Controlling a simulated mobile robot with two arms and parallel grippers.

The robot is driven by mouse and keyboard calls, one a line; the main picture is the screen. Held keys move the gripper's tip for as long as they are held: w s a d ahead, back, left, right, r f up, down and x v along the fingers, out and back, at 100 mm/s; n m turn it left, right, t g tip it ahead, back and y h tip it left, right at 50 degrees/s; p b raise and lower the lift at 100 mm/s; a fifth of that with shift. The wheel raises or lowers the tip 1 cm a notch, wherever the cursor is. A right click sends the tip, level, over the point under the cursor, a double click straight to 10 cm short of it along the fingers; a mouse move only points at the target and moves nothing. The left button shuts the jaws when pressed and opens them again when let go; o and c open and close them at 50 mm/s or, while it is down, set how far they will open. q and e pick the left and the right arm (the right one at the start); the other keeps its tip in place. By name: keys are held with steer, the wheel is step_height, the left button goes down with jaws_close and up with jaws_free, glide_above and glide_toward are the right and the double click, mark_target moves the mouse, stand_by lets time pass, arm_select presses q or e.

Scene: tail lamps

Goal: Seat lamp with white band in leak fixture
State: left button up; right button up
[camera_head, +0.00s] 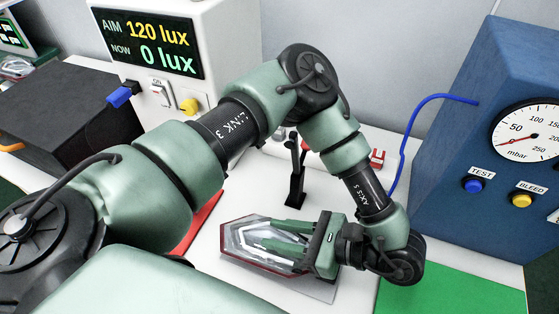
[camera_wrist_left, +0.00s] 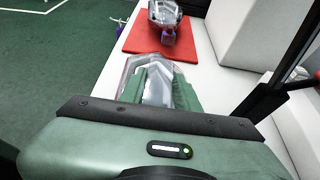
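A tail lamp (camera_head: 238,236) with a clear lens, silvery inside and dark red rim is at the lower middle of the head view. My left gripper (camera_head: 268,246) has its two green fingers on either side of it, closed on its body. The lamp also shows between the fingers in the left wrist view (camera_wrist_left: 157,88). A shadow lies beside it on the white table, so it seems held just above. I cannot make out a white band clearly. The leak fixture is not clearly identifiable; red parts (camera_head: 377,158) show partly behind my arm. My right gripper is not in view.
Another lamp (camera_wrist_left: 163,14) sits on a red mat (camera_wrist_left: 146,38). A black stand (camera_head: 296,186) rises behind the held lamp. A blue gauge box (camera_head: 460,130) with a blue hose stands right, a lux display box (camera_head: 185,85) at back left. A green mat (camera_head: 450,292) lies front right.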

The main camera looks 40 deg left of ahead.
arm_select(q)
steer(key=o, duration=0.4)
steer(key=shift+o, duration=0.2)
steer(key=shift+d, duration=0.1)
steer(key=b+v, duration=0.1)
steer(key=v, duration=0.6)
steer(key=shift+w+d+r, duration=0.1)
steer(key=shift+d+r, duration=0.05)
steer(key=shift+d, duration=0.15)
